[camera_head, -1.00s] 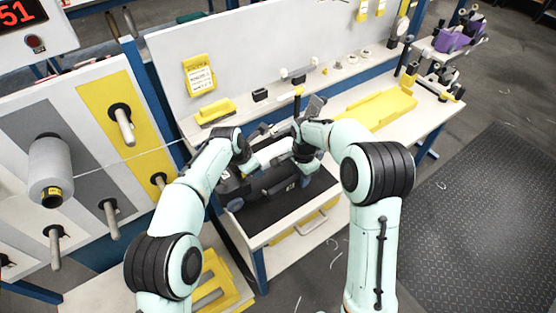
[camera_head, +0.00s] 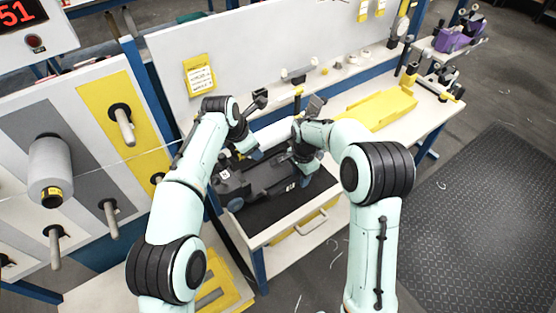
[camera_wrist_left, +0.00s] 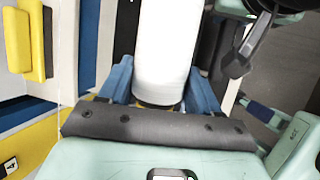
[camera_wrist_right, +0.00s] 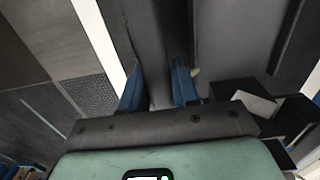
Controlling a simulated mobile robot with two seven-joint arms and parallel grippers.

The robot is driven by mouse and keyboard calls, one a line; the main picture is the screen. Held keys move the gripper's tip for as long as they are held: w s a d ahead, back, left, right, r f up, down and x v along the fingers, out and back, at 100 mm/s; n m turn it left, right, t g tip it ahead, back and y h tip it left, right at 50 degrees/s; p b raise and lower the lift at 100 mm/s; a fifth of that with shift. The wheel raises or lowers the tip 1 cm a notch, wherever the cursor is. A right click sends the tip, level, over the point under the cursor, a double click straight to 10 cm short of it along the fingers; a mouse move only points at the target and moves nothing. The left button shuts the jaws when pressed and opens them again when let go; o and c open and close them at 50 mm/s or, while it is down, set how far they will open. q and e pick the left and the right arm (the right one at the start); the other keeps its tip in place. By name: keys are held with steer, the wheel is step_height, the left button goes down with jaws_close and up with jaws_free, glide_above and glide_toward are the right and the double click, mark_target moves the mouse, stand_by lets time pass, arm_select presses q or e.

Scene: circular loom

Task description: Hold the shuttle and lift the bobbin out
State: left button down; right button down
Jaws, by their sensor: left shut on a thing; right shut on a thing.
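The dark shuttle (camera_head: 255,184) lies on the black mat on the bench. My right gripper (camera_head: 306,171) is shut on the shuttle near its right end; in the right wrist view its blue fingers (camera_wrist_right: 158,88) sit on either side of the shuttle's dark body (camera_wrist_right: 155,40). My left gripper (camera_head: 250,150) is shut on the white bobbin (camera_head: 278,135) and holds it above the shuttle. In the left wrist view the white bobbin (camera_wrist_left: 168,45) stands between the blue fingers (camera_wrist_left: 160,90). The bobbin's gripped end is partly hidden.
A yellow tray (camera_head: 378,110) lies on the bench to the right. Small parts line the shelf at the back. A panel with pegs and a grey spool (camera_head: 50,165) stands at the left. A white back panel (camera_head: 255,60) rises behind the bench.

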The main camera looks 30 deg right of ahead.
arm_select(q)
steer(key=shift+r, duration=0.1)
arm_select(e)
steer(key=shift+s+a+f, duration=0.1)
steer(key=shift+s+f, duration=0.1)
steer(key=shift+f, duration=0.1)
steer(key=c, duration=0.9)
jaws_free()
steer(key=shift+o, duration=0.7)
steer(key=shift+w, duration=0.15)
arm_select(q)
steer(key=shift+w, duration=0.1)
arm_select(e)
steer(key=shift+r, duration=0.1)
steer(key=shift+r, duration=0.1)
steer(key=shift+w+r, duration=0.1)
steer(key=shift+r, duration=0.2)
step_height(320, 180, up, 11)
